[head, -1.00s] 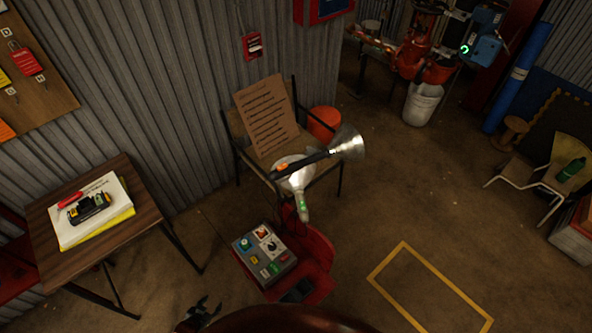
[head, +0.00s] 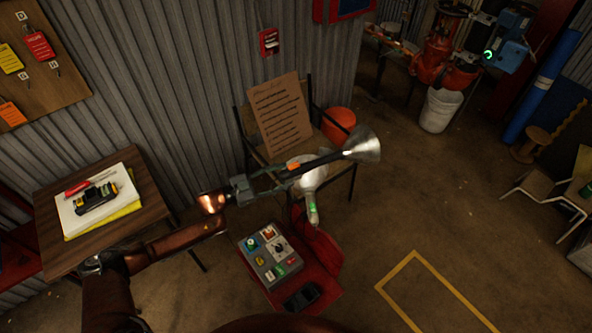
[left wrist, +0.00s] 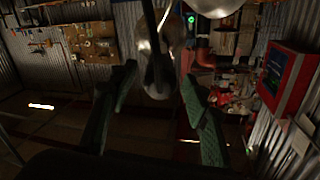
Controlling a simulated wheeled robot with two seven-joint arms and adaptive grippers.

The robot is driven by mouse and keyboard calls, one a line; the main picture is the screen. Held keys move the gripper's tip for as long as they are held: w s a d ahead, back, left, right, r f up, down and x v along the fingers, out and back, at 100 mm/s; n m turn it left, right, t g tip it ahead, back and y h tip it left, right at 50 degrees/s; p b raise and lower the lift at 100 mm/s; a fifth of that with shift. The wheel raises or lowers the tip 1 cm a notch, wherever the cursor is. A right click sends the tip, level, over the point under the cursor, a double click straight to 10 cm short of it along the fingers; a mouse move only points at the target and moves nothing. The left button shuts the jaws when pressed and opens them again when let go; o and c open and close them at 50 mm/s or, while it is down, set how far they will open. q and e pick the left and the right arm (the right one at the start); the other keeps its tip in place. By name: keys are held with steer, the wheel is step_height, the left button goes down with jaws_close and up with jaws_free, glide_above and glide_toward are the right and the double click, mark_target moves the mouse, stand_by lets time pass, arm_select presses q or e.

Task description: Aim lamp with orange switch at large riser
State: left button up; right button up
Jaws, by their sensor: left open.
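The lamp with the orange switch (head: 293,166) has a dark handle and a silver reflector (head: 362,146) pointing right. A second lamp with a green switch (head: 312,209) hangs below it, pointing another way. My left gripper (head: 284,180) is open at the dark handle's left end; contact cannot be told. In the left wrist view, its open green-tinted fingers (left wrist: 158,76) flank a shiny lamp part; which lamp is unclear. A large orange-red pipe fitting (head: 436,62), likely the large riser, stands at the back right and shows in the left wrist view (left wrist: 204,52). My right gripper is not seen.
A chair with a cardboard sign (head: 279,115) stands behind the lamps, beside an orange bucket (head: 338,124). A button box (head: 269,257) sits on a red base below. A wooden table (head: 150,205) is at left. Floor near the yellow outline (head: 445,290) is clear.

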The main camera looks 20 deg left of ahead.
mark_target(299, 170)
arm_select(q)
steer(key=b+x, duration=0.1)
steer(key=x, duration=0.5)
steer(key=shift+w+d, duration=0.1)
steer(key=shift+c, duration=0.7)
jaws_close()
